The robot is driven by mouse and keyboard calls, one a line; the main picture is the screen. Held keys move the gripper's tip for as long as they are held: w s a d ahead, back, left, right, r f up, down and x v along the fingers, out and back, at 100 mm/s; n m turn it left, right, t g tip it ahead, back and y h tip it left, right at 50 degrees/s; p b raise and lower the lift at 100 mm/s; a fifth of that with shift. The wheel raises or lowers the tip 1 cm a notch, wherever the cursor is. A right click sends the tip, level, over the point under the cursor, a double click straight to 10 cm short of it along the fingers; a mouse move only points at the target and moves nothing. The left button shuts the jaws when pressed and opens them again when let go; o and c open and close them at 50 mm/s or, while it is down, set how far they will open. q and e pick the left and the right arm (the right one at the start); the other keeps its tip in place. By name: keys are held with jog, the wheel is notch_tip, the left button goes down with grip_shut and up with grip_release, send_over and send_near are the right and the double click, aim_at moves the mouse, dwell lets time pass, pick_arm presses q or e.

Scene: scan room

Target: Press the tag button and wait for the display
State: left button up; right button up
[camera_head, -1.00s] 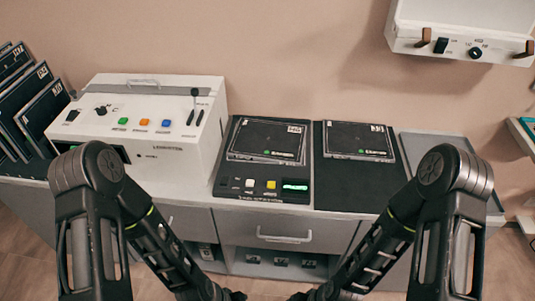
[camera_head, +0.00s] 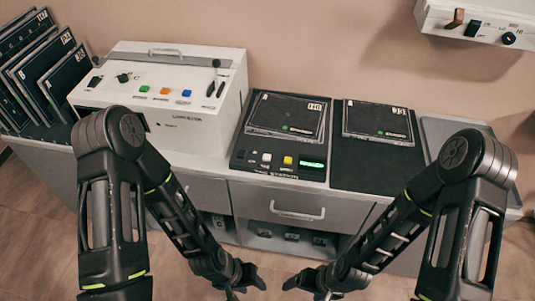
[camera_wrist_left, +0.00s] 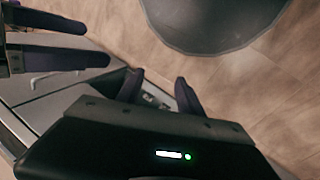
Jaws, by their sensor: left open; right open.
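The black station (camera_head: 240,165) on the counter has a white button (camera_head: 266,157), a yellow button (camera_head: 288,160) and a lit green display (camera_head: 313,164) along its front edge. Its lettering is too small to read surely, so I cannot tell which button is the tag button. A dark cassette (camera_head: 288,112) lies on the station. My left gripper (camera_head: 247,284) is open and empty, low in front of the counter and apart from the buttons. It also shows in the left wrist view (camera_wrist_left: 160,92). My right gripper (camera_head: 303,284) is open and empty beside it.
A white console (camera_head: 205,128) with coloured buttons stands left of the station. A black pad (camera_head: 370,170) with another cassette (camera_head: 378,120) lies to the right. Dark panels (camera_head: 48,75) lean at the far left. A drawer handle (camera_head: 297,212) projects below the counter.

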dwell(0.3)
pick_arm(q)
grip_shut()
dwell(0.3)
dwell(1.2)
